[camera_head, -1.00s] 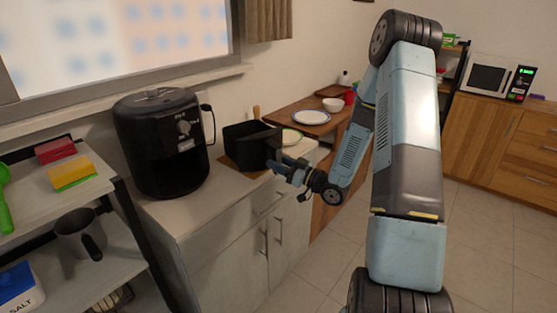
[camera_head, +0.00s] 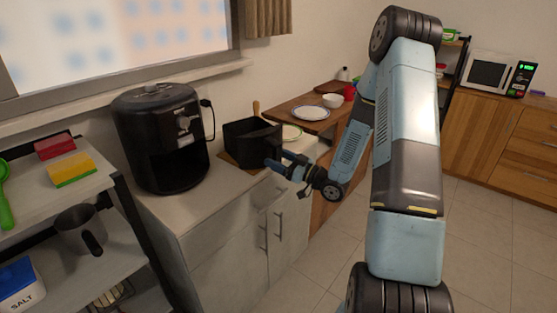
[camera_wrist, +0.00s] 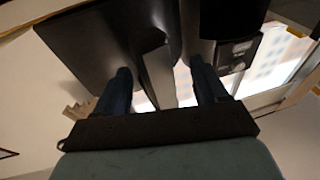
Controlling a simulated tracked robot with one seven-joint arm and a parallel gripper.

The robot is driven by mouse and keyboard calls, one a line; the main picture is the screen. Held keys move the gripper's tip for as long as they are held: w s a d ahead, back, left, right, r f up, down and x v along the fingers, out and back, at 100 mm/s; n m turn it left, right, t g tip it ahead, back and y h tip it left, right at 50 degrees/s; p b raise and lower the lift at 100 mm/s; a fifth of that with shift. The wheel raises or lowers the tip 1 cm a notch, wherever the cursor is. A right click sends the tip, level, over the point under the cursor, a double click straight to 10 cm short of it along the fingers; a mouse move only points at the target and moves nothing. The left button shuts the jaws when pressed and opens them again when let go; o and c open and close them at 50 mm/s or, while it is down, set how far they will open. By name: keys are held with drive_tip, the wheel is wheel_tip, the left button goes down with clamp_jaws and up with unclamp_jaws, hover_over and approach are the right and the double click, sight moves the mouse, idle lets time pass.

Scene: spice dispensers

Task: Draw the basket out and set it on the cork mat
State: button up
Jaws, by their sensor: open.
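The black basket (camera_head: 250,142) stands out of the air fryer (camera_head: 162,140), on the cork mat (camera_head: 227,158) on the counter. Only a strip of the mat shows around it. My gripper (camera_head: 279,160) is at the basket's near right side. In the wrist view, its two dark blue fingers (camera_wrist: 163,88) are apart, with the greyish handle (camera_wrist: 154,72) of the basket between them. A gap shows beside the handle on the right. The dark basket body (camera_wrist: 100,45) fills the upper left of that view.
A plate (camera_head: 311,113) and a white bowl (camera_head: 333,100) stand on the wooden surface behind. A shelf (camera_head: 95,185) with sponges and a metal jug is at left. The counter in front of the fryer is bare.

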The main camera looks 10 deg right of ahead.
drive_tip(key=shift+s+d, duration=0.1)
drive_tip(key=v, duration=1.3)
drive_tip(key=shift+s+d, duration=0.2)
drive_tip(key=shift+f, duration=0.15)
drive_tip(key=w+d+r+m+g+h, duration=0.1)
drive_tip(key=w+r+h, duration=0.2)
drive_tip(key=r+h, duration=0.3)
drive_tip(key=w+d+r+g+h, duration=0.1)
drive_tip(key=w+r+h, duration=0.2)
drive_tip(key=r+h, duration=0.25)
drive_tip(key=s+r+m+g+h, duration=0.2)
drive_tip(key=s+r+m+h, duration=0.25)
drive_tip(key=s+r, duration=0.35)
drive_tip(key=s+a+r+m+g, duration=0.2)
drive_tip(key=s+a+r, duration=0.1)
drive_tip(key=s, duration=0.7)
drive_tip(key=s+a+r+m+g+y, duration=0.1)
drive_tip(key=s+a+r, duration=0.3)
drive_tip(key=s, duration=0.7)
drive_tip(key=shift+s+a+m+g, duration=0.3)
drive_tip(key=shift+a+m+g, duration=0.2)
drive_tip(key=shift+a, duration=0.3)
